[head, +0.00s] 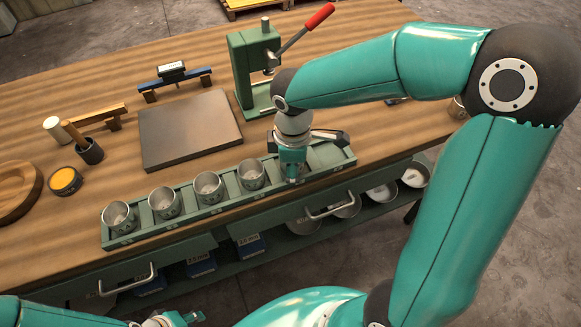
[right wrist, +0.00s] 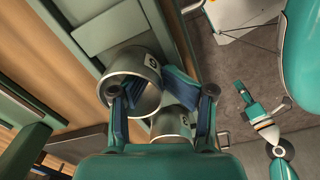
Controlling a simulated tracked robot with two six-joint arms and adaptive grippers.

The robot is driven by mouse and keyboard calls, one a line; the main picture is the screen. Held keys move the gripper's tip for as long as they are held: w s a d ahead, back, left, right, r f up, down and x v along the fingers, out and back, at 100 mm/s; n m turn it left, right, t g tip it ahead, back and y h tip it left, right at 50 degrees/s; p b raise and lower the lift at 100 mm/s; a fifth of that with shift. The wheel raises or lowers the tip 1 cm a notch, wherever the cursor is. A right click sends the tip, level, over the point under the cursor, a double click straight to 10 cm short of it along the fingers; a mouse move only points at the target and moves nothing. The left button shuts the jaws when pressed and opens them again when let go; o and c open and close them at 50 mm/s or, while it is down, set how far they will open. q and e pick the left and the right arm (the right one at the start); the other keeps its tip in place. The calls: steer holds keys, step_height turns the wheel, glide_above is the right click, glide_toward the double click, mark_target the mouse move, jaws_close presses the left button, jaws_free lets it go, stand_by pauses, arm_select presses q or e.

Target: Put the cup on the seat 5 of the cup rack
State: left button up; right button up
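The green cup rack (head: 228,205) lies along the table's front edge. Grey metal cups stand in its seats from the left: one (head: 119,217), another (head: 164,203), another (head: 208,187) and one (head: 251,174) beside my right gripper. My right gripper (head: 292,172) points down over the rack, right of that last cup. In the right wrist view its fingers (right wrist: 163,110) are spread apart. A large cup (right wrist: 148,62) and a smaller-looking cup (right wrist: 170,123) show between and beyond them; contact is unclear. My left gripper (head: 190,318) is low at the bottom edge, partly cut off.
A grey plate (head: 190,130) lies behind the rack, and a green press (head: 250,65) with a red-handled lever stands behind my right gripper. A wooden tray (head: 18,190) and an orange-lidded tin (head: 65,181) are at left. A shelf with bowls is below.

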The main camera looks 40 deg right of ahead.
steer(key=shift+r, duration=0.1)
steer(key=shift+r, duration=0.15)
step_height(320, 180, up, 13)
steer(key=p, duration=0.2)
stand_by(0.4)
steer(key=shift+s, duration=0.1)
stand_by(0.3)
